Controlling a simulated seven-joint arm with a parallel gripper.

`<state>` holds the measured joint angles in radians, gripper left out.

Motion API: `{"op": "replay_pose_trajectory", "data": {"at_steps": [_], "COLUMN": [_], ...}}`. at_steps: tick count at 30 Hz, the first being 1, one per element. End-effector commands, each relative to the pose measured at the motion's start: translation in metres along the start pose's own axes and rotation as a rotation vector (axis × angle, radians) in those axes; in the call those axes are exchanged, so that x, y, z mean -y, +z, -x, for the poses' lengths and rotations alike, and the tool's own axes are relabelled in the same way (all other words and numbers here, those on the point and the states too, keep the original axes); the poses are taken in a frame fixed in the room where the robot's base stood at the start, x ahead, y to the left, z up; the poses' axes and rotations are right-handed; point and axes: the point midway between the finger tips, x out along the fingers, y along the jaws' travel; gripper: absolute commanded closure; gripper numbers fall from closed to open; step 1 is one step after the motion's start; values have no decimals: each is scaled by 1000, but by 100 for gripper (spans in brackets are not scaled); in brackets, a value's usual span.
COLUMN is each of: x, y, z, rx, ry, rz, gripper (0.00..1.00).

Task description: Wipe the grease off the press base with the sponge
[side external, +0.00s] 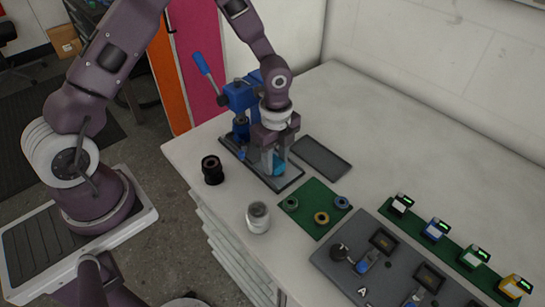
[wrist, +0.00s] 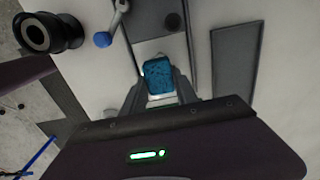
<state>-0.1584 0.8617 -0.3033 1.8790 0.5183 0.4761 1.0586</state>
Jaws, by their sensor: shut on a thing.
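My gripper (side external: 273,155) is shut on a blue sponge (wrist: 158,76), which sits between the fingertips. The sponge also shows low under the gripper in the side view (side external: 279,169). It is over the front part of the press base (side external: 289,181), a dark flat plate under the blue press (side external: 238,97). Whether the sponge touches the base I cannot tell. My gripper hides part of the base in the side view.
A black cylinder (side external: 211,169) and a lidded jar (side external: 258,217) stand left and front of the base. A dark flat tray (side external: 322,158) lies to its right. A green mat (side external: 318,222) with rings lies in front. The back right bench is clear.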

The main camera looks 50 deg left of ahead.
Motion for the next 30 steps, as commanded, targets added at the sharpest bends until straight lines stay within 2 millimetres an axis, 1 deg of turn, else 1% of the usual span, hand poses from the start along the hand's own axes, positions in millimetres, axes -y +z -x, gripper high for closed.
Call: {"op": "replay_pose_trajectory", "data": {"at_steps": [5,8,10,11,23,26,30], "x": [16,25,31,27,-11,-10,2], "y": [0,0,0,0,0,7,8], "z": [-8,-6,-8,-4,-9,-10,-8], "rx": [-1,-1,-1,0,1,1,4], "ry": [3,1,2,2,6,9,12], "rz": [1,1,1,0,-1,2,3], "gripper": [97,97,97,97,97,97,97]}}
